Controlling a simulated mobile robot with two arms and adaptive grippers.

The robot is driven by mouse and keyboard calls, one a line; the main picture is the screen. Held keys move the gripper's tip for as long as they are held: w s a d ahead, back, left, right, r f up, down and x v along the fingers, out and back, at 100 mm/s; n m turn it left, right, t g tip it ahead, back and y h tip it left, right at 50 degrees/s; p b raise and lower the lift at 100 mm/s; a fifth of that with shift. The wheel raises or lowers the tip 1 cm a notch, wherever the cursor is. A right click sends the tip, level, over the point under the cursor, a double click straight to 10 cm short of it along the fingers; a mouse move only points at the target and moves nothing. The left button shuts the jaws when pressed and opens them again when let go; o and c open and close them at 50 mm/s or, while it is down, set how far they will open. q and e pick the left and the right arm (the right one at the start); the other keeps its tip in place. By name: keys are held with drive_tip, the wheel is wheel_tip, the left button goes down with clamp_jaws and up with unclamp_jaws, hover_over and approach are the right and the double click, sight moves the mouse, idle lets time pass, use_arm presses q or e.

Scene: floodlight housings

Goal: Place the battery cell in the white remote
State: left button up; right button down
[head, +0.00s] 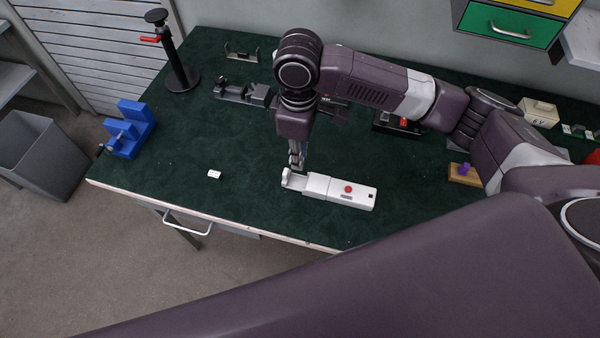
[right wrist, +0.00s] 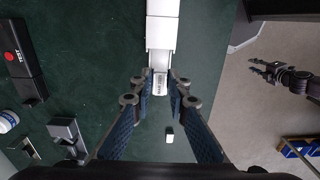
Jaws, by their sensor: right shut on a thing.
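The white remote (head: 345,192) lies on the green bench top, with a red button and an open compartment at its left end. It also shows in the right wrist view (right wrist: 162,32), above the fingertips. My right gripper (head: 296,166) points down over the compartment end. In the right wrist view its fingers (right wrist: 160,88) are shut on the small, pale battery cell (right wrist: 160,84), which has dark marks. The cell is at the compartment's end; I cannot tell if it touches the remote. My left gripper (right wrist: 285,76) shows small in the right wrist view, over the floor; its jaw state is unclear.
A small white piece (head: 214,174) lies alone on the bench, left of the remote. A blue fixture (head: 130,130), a black stand (head: 178,75) and grey metal fixtures (head: 245,93) stand farther off. A yellow block with a purple knob (head: 463,174) is at right.

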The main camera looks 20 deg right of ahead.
hover_over(300, 183)
wheel_tip(300, 183, down, 5)
drive_tip(key=shift+f, duration=0.1)
wheel_tip(300, 183, down, 4)
drive_tip(key=shift+f+p, duration=0.1)
drive_tip(key=shift+p, duration=0.45)
use_arm(q)
drive_tip(key=shift+s+d+r, duration=0.2)
drive_tip(key=shift+d+r, duration=0.4)
drive_tip(key=shift+r, duration=0.05)
drive_tip(key=shift+a, duration=0.15)
use_arm(e)
drive_tip(key=shift+f, duration=0.2)
drive_tip(key=c, duration=1.8)
unclamp_jaws()
drive_tip(key=shift+c, duration=0.2)
drive_tip(key=shift+r, duration=0.1)
